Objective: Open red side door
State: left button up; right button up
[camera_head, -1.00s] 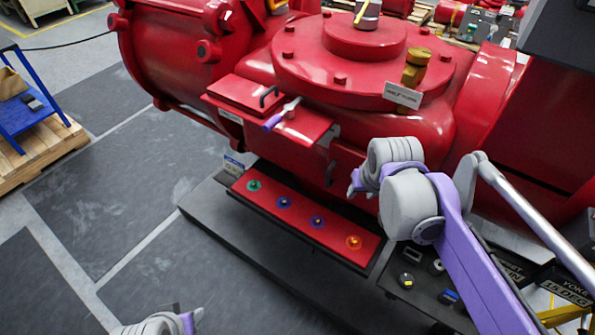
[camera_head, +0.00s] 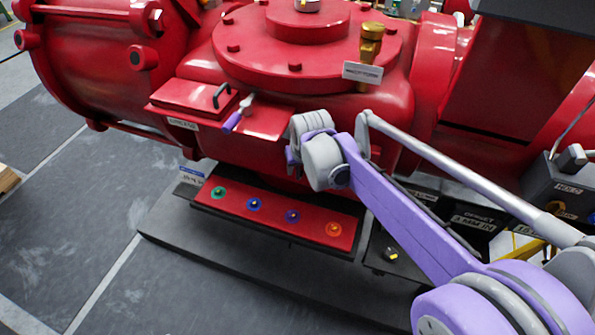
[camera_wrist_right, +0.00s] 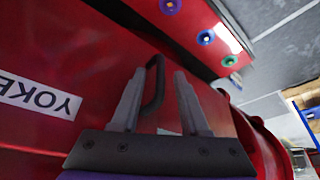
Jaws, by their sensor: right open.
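The red side door's black handle (camera_wrist_right: 155,85) shows in the right wrist view, on a red face (camera_wrist_right: 85,60) with an upside-down "YOKE" label. My right gripper (camera_wrist_right: 159,72) is open, its two grey fingers on either side of the handle in the picture. The left finger is close to the handle, and a gap shows on the right. I cannot tell whether they touch. In the head view my right gripper (camera_head: 292,155) is at the front of the red actuator (camera_head: 200,70) and hides the handle there. My left gripper is out of view.
A red strip (camera_head: 325,228) with coloured knobs lies below my right gripper. A purple-gripped lever (camera_head: 234,119) and a lidded red box (camera_head: 195,97) are up to its left. A brass fitting (camera_head: 370,45) stands above. The floor (camera_head: 100,215) at left is clear.

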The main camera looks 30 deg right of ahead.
jog(key=shift+x, duration=1.25)
grip_shut()
dwell(0.5)
